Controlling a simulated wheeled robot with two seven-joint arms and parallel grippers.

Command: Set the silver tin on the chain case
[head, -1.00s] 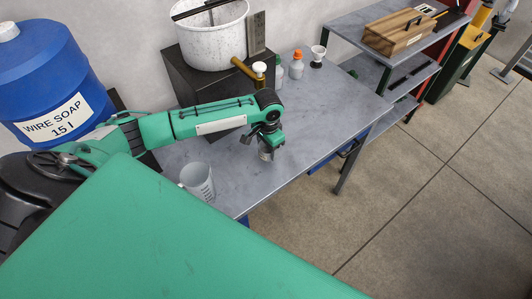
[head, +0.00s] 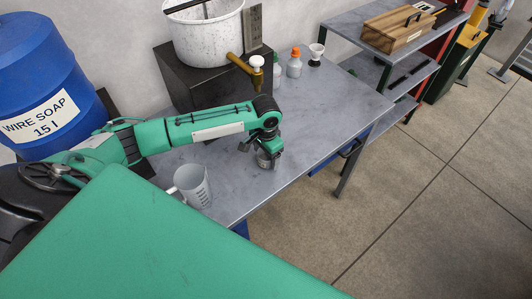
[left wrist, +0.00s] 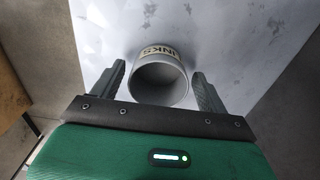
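The silver tin (head: 265,162) stands on the grey worktable (head: 325,118) below my left gripper (head: 262,152). In the left wrist view the tin (left wrist: 158,80) is a grey cylinder with an open round mouth and a pale label, partly readable as "INKS". It sits between the two spread fingers of my left gripper (left wrist: 158,72), with a small gap on each side. A wooden case (head: 397,28) with a dark handle and a small label lies on the shelf top at the upper right; it looks like the chain case. My right gripper is not in view.
A clear measuring jug (head: 193,187) stands near the table's front edge. A black box (head: 205,88) bears a speckled white pot (head: 207,38). Small bottles (head: 294,64) and a brass-coloured tool (head: 243,66) are at the back. The table's right part is clear. A blue drum (head: 45,75) is at left.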

